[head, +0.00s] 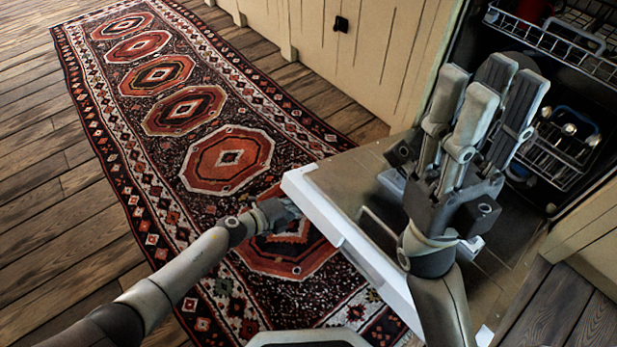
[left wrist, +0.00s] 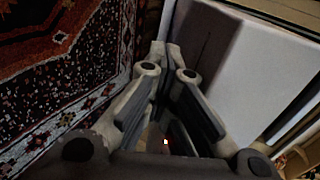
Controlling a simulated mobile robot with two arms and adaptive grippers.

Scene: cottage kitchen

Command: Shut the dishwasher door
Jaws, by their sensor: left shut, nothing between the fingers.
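The dishwasher door (head: 345,190) is open and lies low in front of the machine. Its white edge faces left, over the rug. My left gripper (head: 290,207) is shut and empty, close to the door's far left corner; its tips are partly hidden by the door edge. In the left wrist view my left gripper (left wrist: 167,55) points along a pale panel (left wrist: 235,85), which looks like the door's outer face; I cannot tell if they touch. My right gripper (head: 482,110) is open and empty, raised above the door, and hides part of it.
The dishwasher's upper rack (head: 555,42) and lower rack (head: 560,160) hold dishes inside the cavity. Cream cabinets (head: 370,45) stand behind the door. A patterned rug (head: 185,105) covers the wooden floor at left, with clear room there.

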